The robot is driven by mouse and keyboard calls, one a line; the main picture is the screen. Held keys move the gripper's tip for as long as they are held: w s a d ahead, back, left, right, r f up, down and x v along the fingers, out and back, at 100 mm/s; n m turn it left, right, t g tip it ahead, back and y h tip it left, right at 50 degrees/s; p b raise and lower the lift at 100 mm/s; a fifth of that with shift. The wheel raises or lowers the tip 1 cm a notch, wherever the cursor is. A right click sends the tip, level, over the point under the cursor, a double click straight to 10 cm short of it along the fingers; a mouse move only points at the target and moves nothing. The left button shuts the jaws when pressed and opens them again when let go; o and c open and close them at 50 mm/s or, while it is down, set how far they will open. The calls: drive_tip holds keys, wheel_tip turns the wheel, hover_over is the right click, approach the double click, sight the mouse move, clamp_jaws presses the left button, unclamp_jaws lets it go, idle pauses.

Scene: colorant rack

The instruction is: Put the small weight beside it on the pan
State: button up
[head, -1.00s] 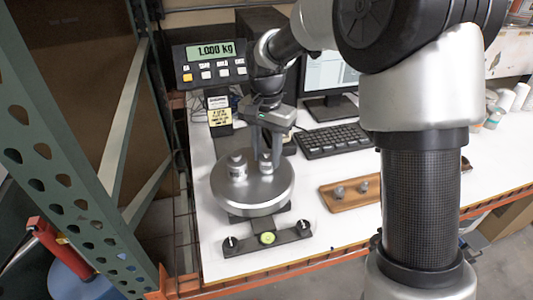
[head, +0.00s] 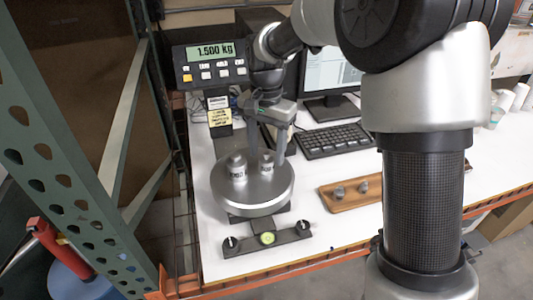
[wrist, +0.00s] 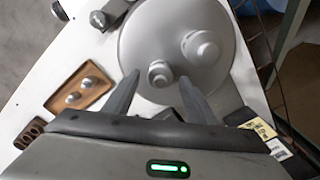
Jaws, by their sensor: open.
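The round silver pan (head: 252,200) of the scale carries two silver weights. The larger weight (head: 237,166) stands at the left of the pan. The small weight (head: 267,165) stands upright to its right, apart from it. In the wrist view the small weight (wrist: 160,74) sits between and just beyond my fingertips, and the larger weight (wrist: 201,48) is up and to the right. My gripper (head: 268,150) is open around the small weight, its fingers (wrist: 160,88) spread to both sides with gaps. The display (head: 210,50) reads 1.500 kg.
A wooden tray (head: 350,201) with two smaller weights lies right of the scale. A keyboard (head: 332,141) and monitor (head: 330,73) stand behind. A green rack post (head: 70,170) rises at the left. White table is free in front of the tray.

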sight(266, 152)
wheel_tip(266, 152, up, 10)
drive_tip(key=s+d+r+n+t, duration=0.1)
drive_tip(key=s+d+r, duration=0.4)
drive_tip(key=s+d+f+n+t, duration=0.1)
drive_tip(key=s+d, duration=0.3)
drive_tip(key=s, duration=0.5)
drive_tip(key=s+d+f+n+t, duration=0.1)
drive_tip(key=s+d+n+t, duration=0.2)
drive_tip(key=s, duration=0.6)
drive_tip(key=shift+d+n+t, duration=0.3)
drive_tip(key=shift+d+n, duration=0.1)
drive_tip(key=shift+d, duration=0.8)
